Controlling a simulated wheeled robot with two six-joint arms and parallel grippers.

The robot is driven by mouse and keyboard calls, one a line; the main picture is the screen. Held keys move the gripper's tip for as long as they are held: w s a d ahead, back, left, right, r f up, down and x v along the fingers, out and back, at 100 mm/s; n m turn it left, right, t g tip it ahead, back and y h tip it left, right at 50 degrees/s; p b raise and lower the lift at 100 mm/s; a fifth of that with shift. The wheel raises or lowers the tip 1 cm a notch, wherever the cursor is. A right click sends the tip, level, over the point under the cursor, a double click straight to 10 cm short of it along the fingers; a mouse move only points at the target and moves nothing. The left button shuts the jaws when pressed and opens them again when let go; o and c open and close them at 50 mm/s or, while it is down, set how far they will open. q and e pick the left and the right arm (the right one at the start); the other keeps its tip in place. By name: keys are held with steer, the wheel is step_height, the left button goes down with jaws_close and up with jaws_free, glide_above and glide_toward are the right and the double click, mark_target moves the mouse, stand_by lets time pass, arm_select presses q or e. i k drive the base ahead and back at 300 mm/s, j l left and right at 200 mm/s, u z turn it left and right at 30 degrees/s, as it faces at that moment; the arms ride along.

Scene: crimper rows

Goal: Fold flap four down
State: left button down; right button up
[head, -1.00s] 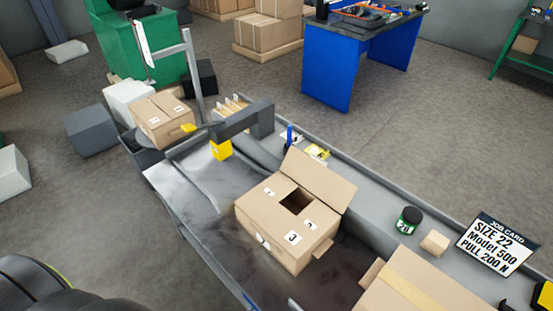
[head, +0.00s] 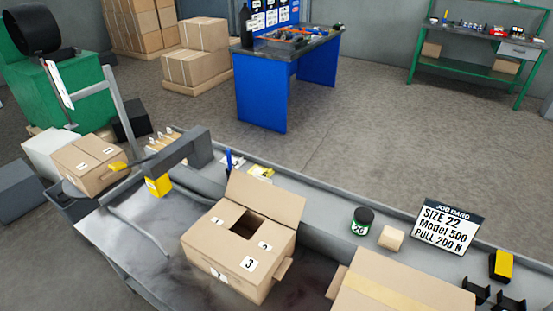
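A cardboard box (head: 238,262) stands on the grey metal bench in the head view. Its number labels include 1, 2 and 3. One large flap (head: 266,203) at the back stands up, leaning away from the opening. The other top flaps lie folded inward around a dark opening (head: 242,224) that still shows. A small cardboard tab (head: 284,269) sticks out at the box's right side. Neither of my grippers is in view, so nothing of mine touches the box.
A second, taped box (head: 395,292) stands at the front right. A grey arch (head: 170,155) and yellow block (head: 159,185) are to the left. Along the back ledge are a dark green jar (head: 362,221), a wooden block (head: 391,238) and a job card (head: 446,228).

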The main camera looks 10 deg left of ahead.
mark_target(286, 207)
steer(key=k+j+z, duration=0.1)
steer(key=j+z, duration=0.2)
steer(key=k+j+z, duration=0.1)
steer(key=j+z, duration=0.15)
steer(key=k+j+z, duration=0.15)
steer(key=j+z, duration=0.15)
